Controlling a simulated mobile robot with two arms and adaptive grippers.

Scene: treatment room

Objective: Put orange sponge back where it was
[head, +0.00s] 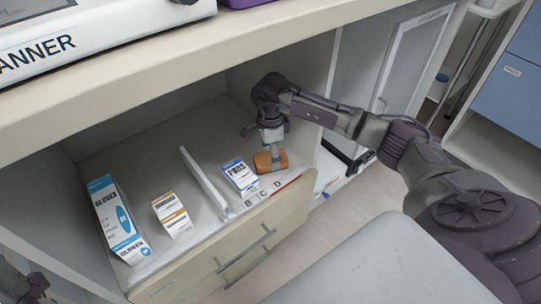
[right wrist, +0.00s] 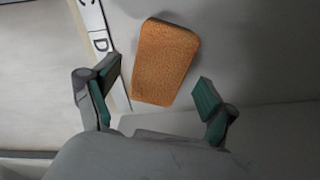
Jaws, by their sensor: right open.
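The orange sponge (head: 265,162) lies in the open drawer or shelf at its right end, near the label D. My right gripper (head: 272,146) is right above it, pointing down. In the right wrist view the sponge (right wrist: 166,62) lies flat on the grey surface beside the D label. The green-padded fingers of the right gripper (right wrist: 155,85) are open to either side of its near end, with gaps between. A dark part at the bottom left corner of the head view looks like my left gripper (head: 32,287); its jaws are unclear.
A PADS box (head: 239,178) stands just left of the sponge, beside a white divider (head: 204,182). Further left are an orange-white box (head: 171,214) and a tall GLOVES box (head: 118,222). The counter (head: 180,83) overhangs the compartment. A side wall is close on the right.

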